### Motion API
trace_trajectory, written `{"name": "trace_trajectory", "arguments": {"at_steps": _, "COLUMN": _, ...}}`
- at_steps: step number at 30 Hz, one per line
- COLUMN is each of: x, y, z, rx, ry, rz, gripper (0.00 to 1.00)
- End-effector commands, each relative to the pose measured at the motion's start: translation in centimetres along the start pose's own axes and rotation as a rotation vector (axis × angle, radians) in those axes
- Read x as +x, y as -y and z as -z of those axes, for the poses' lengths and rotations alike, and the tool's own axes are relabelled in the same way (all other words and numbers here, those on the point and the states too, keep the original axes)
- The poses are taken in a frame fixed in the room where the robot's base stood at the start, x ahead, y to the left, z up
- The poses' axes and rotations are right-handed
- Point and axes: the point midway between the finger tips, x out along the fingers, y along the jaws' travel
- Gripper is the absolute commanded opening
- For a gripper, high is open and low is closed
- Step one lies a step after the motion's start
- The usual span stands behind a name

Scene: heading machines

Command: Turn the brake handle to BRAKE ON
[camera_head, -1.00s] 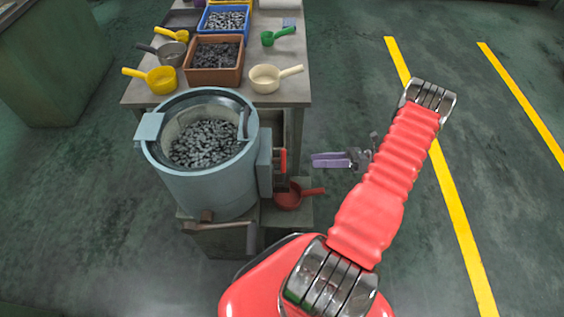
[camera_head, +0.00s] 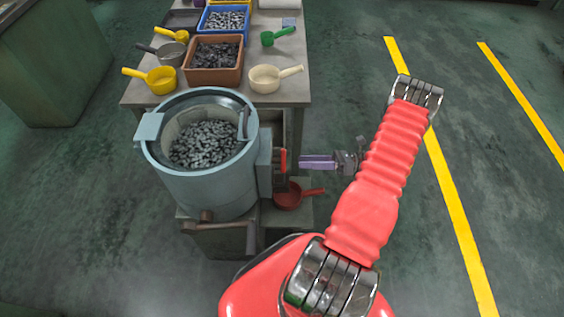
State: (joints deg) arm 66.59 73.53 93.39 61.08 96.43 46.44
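A grey-blue drum machine (camera_head: 205,187) full of dark metal pieces stands left of centre. A grey box is fixed to its right side. A short upright red handle (camera_head: 283,160) shows on the right of this box; I take it for the brake handle, but its marking is too small to read. My gripper (camera_head: 302,162), with purple fingers, points left at the height of the red handle in the picture. A small gap shows between fingertips and handle. The fingers overlap from this view, so their opening cannot be told.
A red scoop (camera_head: 290,197) lies on a low shelf just below the gripper. Behind, a table holds bins and scoops, including a cream scoop (camera_head: 266,79). The floor on the right is clear.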

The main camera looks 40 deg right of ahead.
Motion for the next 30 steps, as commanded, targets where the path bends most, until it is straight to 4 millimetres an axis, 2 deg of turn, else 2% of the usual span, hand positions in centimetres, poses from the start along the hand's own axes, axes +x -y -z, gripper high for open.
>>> {"name": "trace_trajectory", "arguments": {"at_steps": 9, "x": 5.1, "y": 0.0, "z": 0.0, "rx": 0.0, "ry": -0.001, "rz": -0.003, "gripper": 0.36}}
{"name": "trace_trajectory", "arguments": {"at_steps": 15, "x": 7.7, "y": 0.0, "z": 0.0, "rx": 0.0, "ry": -0.002, "rz": -0.002, "gripper": 0.36}}
{"name": "trace_trajectory", "arguments": {"at_steps": 20, "x": 8.6, "y": 0.0, "z": 0.0, "rx": 0.0, "ry": 0.0, "rz": 0.0, "gripper": 0.36}}
{"name": "trace_trajectory", "arguments": {"at_steps": 28, "x": 8.7, "y": 0.0, "z": 0.0, "rx": 0.0, "ry": 0.0, "rz": 0.0, "gripper": 0.36}}
{"name": "trace_trajectory", "arguments": {"at_steps": 30, "x": 8.7, "y": 0.0, "z": 0.0, "rx": 0.0, "ry": 0.0, "rz": 0.0, "gripper": 0.32}}
